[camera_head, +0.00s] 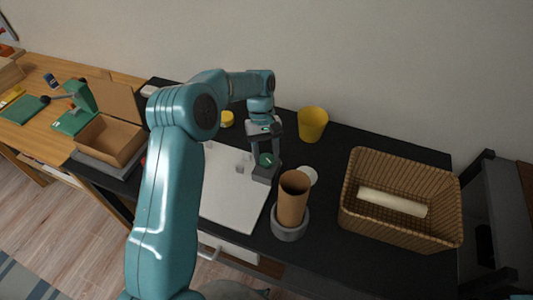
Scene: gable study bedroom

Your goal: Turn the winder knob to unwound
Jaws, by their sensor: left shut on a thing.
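My left arm reaches in from the left over the black desk, and my left gripper (265,158) points down at the far right edge of a white board. It is shut on a small green knob (266,160), which I take to be the winder knob. The knob sits on a small dark grey block (265,173). The fingers hide part of the knob, and its turned position cannot be read. My right gripper is not in view.
A brown tube stands in a grey round holder (289,230) close to the gripper, with a white round thing behind it. A yellow cup (312,124) stands at the back. A wicker basket (360,225) holding a pale roll is right. An open cardboard box (103,145) is left.

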